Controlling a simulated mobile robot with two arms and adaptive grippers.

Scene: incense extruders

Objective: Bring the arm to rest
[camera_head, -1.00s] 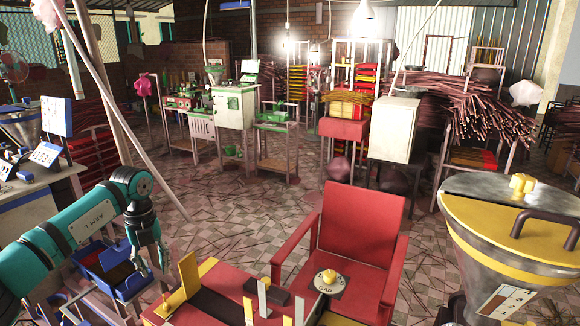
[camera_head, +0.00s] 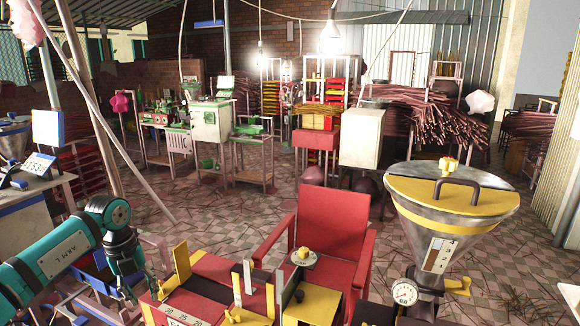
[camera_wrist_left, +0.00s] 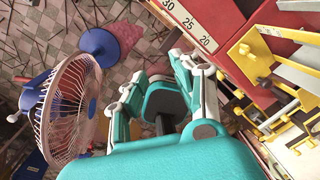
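My left arm comes in from the left in the head view, bent at the teal joint with the wrist hanging down. My left gripper (camera_head: 141,290) is beside the left end of the red and yellow bench unit (camera_head: 215,267). In the left wrist view, the gripper (camera_wrist_left: 163,72) has its fingers apart with nothing between them. The red unit with a 30-25-20 scale (camera_wrist_left: 203,22) lies just beyond the fingers there; I cannot tell whether they touch. My right arm and gripper are not in view.
A fan (camera_wrist_left: 68,112) and a blue round-topped thing (camera_wrist_left: 104,44) are left of the gripper in the wrist view. A red chair (camera_head: 332,232) and a steel hopper (camera_head: 450,215) stand at the right. Open tiled floor (camera_head: 215,215) lies beyond.

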